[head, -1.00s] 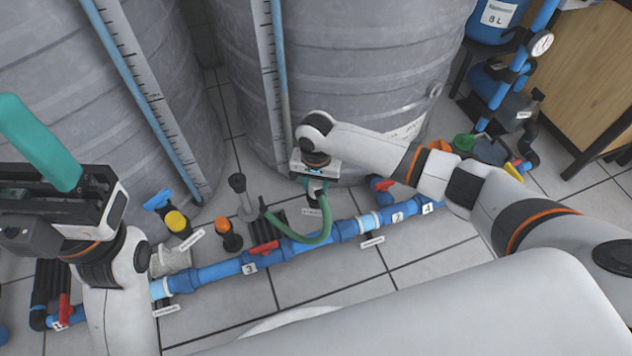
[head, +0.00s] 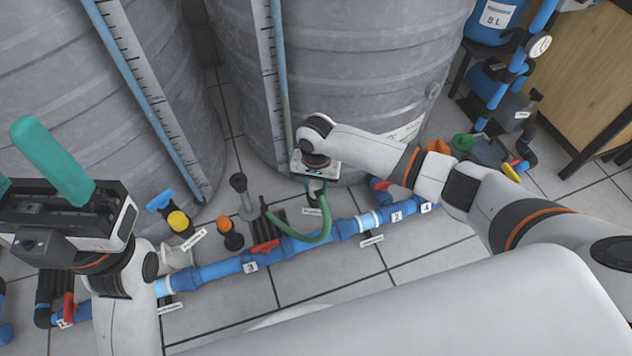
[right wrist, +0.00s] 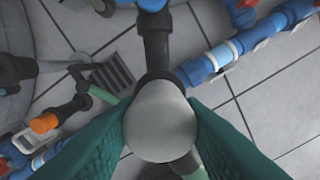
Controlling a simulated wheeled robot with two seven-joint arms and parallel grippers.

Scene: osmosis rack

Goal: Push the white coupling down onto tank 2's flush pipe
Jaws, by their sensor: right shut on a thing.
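The white coupling (right wrist: 160,120) fills the middle of the right wrist view, between the two teal fingers of my right gripper (right wrist: 158,135). My right gripper (head: 316,188) is shut on it, low in front of the right grey tank (head: 350,80). In the head view the gripper mostly hides the coupling. A black pipe (right wrist: 157,45) with a dark collar meets the coupling's far edge in the wrist view; I cannot tell how far the coupling sits on it. A green hose (head: 322,232) hangs below the gripper. My left gripper (head: 48,160) is raised at the left, fingers apart and empty.
A blue pipe run (head: 220,270) with red-handled valves crosses the floor in front. A floor drain (right wrist: 110,72), an orange-capped stub (head: 229,235) and a yellow-capped stub (head: 179,222) stand near. A second tank (head: 80,90) rises at left. Tiles in front are clear.

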